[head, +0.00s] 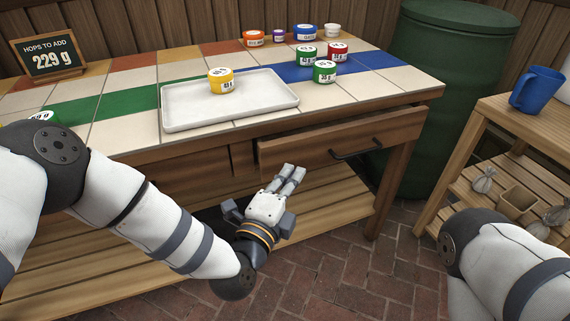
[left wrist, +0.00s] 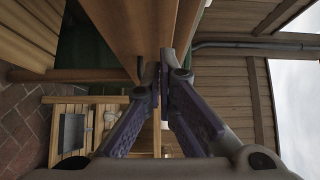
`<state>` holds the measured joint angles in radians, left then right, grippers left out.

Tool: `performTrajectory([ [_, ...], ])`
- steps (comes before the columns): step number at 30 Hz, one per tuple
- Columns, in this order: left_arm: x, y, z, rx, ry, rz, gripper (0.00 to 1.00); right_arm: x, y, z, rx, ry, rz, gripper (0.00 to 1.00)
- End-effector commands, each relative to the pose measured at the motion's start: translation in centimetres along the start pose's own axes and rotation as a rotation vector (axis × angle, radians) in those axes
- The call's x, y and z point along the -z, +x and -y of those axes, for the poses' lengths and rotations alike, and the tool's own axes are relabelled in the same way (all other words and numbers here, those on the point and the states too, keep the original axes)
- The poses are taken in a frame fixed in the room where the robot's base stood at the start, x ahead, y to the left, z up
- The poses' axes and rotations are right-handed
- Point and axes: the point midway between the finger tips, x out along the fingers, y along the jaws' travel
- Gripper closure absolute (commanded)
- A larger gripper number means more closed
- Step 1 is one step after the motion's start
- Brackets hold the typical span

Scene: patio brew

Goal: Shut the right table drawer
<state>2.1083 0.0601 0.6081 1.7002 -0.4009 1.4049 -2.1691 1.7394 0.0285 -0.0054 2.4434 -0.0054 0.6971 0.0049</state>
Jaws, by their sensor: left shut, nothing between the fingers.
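The right table drawer (head: 310,148) is under the tiled tabletop, its wooden front standing out a little from the table frame. A dark bar handle (head: 357,149) is on the right half of that front. My left gripper (head: 293,174) is shut and empty, just in front of and below the left part of the drawer front. I cannot tell whether its fingertips touch the wood. In the left wrist view the closed fingers (left wrist: 164,66) are beside a wooden panel. My right arm shows at the lower right, but its gripper is out of view.
A white tray (head: 190,116) with a yellow tin (head: 221,80) is on the tabletop, with several tins behind it. A green barrel (head: 440,80) stands behind the table's right end. A side shelf (head: 500,112) with a blue mug (head: 537,90) is at the right.

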Motion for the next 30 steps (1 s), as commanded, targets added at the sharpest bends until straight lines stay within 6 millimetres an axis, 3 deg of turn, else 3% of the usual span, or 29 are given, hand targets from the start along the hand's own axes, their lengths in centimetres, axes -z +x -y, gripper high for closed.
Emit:
performTrajectory([
  [3,-0.9,2.0,-0.3,-0.002,-0.001,0.005,1.0,0.1,0.5,0.0,0.0,0.001,0.007,1.0],
  [8,-2.3,3.5,-0.2,-0.003,-0.002,0.002,1.0,0.1,0.8,0.0,0.0,0.001,0.01,1.0],
  [23,-2.9,4.1,-0.2,-0.006,0.001,-0.002,1.0,0.1,0.6,0.0,0.0,0.002,0.008,1.0],
  [30,-4.8,6.3,0.1,0.001,0.008,-0.004,1.0,0.0,-0.4,0.0,0.0,0.002,-0.007,1.0],
])
